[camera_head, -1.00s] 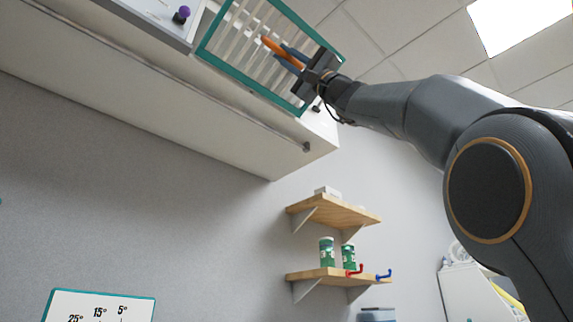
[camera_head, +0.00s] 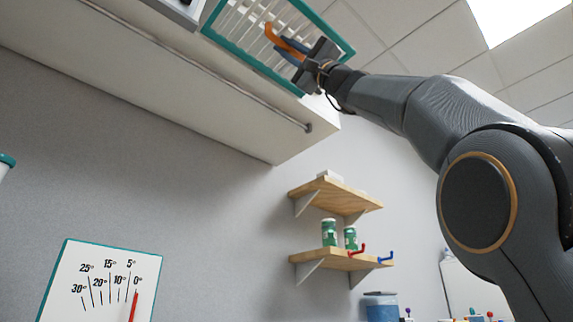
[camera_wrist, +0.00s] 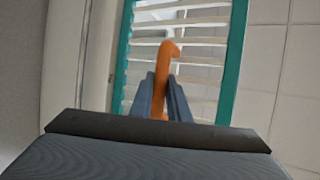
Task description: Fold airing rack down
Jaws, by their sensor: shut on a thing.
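The airing rack (camera_head: 265,72) has a teal frame with white slats. It sits high at the top of the head view, by the front of a white wall-mounted unit. An orange hooked handle (camera_head: 272,36) stands out in front of the slats. My gripper (camera_head: 290,48) is shut on the orange handle; its two dark fingers lie on either side of it. In the wrist view the handle (camera_wrist: 167,60) rises between the fingers, with the rack's teal side bar (camera_wrist: 232,70) to the right.
The white unit (camera_head: 180,90) has a thin rail along its underside. Two wooden shelves (camera_head: 335,195) with green-labelled cans and coloured hooks are lower right. A white angle chart (camera_head: 95,275) with a red pointer stands lower left. The wall between is bare.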

